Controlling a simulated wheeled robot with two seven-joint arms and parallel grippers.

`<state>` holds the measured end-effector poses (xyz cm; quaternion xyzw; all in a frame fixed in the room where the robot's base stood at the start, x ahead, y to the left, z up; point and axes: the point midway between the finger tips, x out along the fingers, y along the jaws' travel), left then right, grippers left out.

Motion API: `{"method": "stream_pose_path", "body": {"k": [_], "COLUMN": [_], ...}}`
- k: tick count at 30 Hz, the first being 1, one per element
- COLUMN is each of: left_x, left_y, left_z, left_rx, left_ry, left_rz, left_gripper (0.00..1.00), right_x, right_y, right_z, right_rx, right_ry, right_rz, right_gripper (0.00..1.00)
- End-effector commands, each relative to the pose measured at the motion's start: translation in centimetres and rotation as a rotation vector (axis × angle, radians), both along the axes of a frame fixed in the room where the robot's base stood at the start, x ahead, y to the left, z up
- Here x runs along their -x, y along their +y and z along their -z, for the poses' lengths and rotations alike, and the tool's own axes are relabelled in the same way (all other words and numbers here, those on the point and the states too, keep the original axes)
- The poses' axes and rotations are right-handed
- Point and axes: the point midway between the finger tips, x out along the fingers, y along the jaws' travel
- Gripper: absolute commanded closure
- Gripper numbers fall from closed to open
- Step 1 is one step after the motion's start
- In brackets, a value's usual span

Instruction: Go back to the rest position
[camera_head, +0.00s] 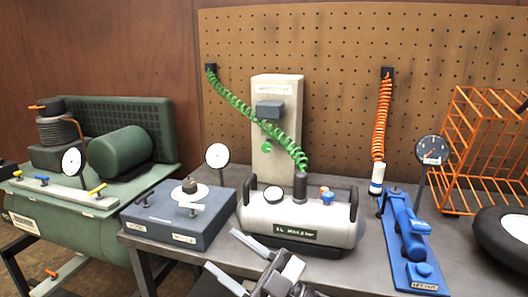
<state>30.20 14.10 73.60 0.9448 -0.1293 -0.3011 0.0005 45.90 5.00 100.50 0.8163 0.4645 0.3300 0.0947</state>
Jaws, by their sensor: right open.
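My right gripper (220,249) comes in at the bottom middle. Its two grey fingers are spread apart with nothing between them. It is in front of the silver air tank (300,222) and near the front edge of the grey workbench (345,275). The tank has black end handles, a small dial and a blue-and-orange fitting. A green coiled hose (240,110) runs from the pegboard to the dark connector on top of the tank. My left gripper does not show.
A blue-grey box (165,230) with a gauge (217,156) stands left of the tank. A blue lift (412,240) is to its right, near an orange coiled hose (381,120). A green compressor (75,215) stands far left; an orange wire rack (470,140) and tyre (505,235) are right.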

Motion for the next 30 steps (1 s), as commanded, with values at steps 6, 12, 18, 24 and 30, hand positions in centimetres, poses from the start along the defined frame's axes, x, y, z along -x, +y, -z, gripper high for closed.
{"method": "stream_pose_path", "body": {"k": [6,12,18,24,30], "left_x": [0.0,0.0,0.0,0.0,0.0], "left_y": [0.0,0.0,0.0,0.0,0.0], "left_z": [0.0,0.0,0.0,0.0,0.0], "left_rx": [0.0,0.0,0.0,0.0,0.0], "left_ry": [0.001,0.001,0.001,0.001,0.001], "left_rz": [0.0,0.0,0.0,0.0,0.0], "left_gripper": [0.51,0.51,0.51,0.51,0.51], "right_x": [0.9,7.8,14.1,15.8,15.7], "right_y": [-9.0,-15.7,-18.5,-19.1,-19.0], "right_z": [10.7,21.1,25.9,26.9,26.9], "right_rx": [-0.081,0.048,0.17,0.204,0.205], "right_ry": [0.505,0.947,1.199,1.257,1.256], "right_rz": [0.468,0.72,0.789,0.797,0.796], "right_gripper": [0.51,0.51,0.51,0.51,0.51]}}
